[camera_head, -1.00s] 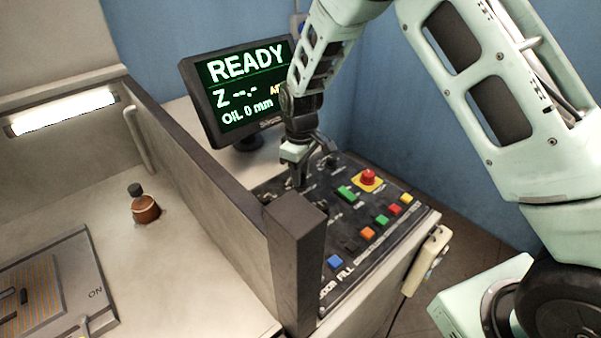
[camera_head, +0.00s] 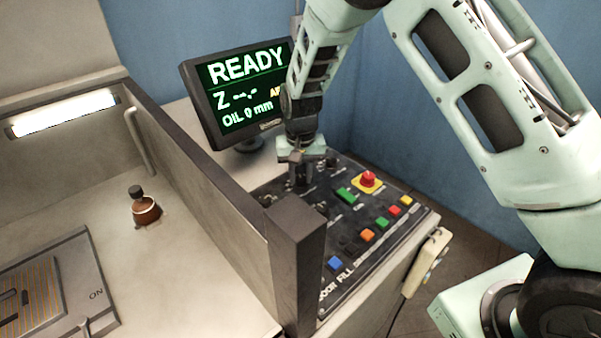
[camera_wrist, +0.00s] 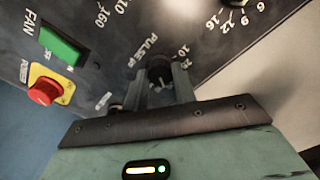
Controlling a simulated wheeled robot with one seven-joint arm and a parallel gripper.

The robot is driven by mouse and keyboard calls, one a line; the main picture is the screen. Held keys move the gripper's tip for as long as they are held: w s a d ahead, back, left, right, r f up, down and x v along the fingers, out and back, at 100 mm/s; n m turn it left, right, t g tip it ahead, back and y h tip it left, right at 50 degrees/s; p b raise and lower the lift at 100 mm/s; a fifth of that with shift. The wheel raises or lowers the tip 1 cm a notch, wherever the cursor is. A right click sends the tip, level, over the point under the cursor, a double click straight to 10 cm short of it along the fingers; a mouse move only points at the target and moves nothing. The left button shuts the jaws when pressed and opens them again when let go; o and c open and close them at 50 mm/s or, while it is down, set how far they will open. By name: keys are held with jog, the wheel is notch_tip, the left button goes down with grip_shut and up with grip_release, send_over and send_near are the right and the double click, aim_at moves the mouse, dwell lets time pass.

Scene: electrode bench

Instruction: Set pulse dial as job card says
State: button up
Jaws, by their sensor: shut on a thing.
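The pulse dial (camera_wrist: 160,70) is a dark round knob beside the printed word PULSE in the wrist view. My gripper (camera_wrist: 165,84) is shut on this dial, with one finger on each side of it. In the head view my gripper (camera_head: 301,180) points down onto the back part of the black control panel (camera_head: 335,225), and the dial there is hidden by the fingers. The dial's pointer cannot be made out. No job card can be made out in either view.
A monitor (camera_head: 240,92) reading READY stands behind the panel. A red power button (camera_wrist: 45,90) and a green fan switch (camera_wrist: 62,46) are near my gripper. Another dial (camera_wrist: 236,4) sits at the wrist view's top. A dark post (camera_head: 297,262) rises at the panel's left.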

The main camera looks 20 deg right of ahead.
aim_at(301, 178)
jog(key=m+p, duration=0.1)
jog(key=m, duration=0.3)
jog(key=shift+r+m, duration=0.15)
jog(key=shift+m, duration=0.15)
jog(key=shift+m+p, duration=0.55)
jog(key=shift+m, duration=1.75)
jog(key=o, duration=1)
notch_tip(301, 178, up, 17)
jog(key=b, duration=0.3)
jog(key=shift+r, duration=0.15)
jog(key=shift+s, duration=0.1)
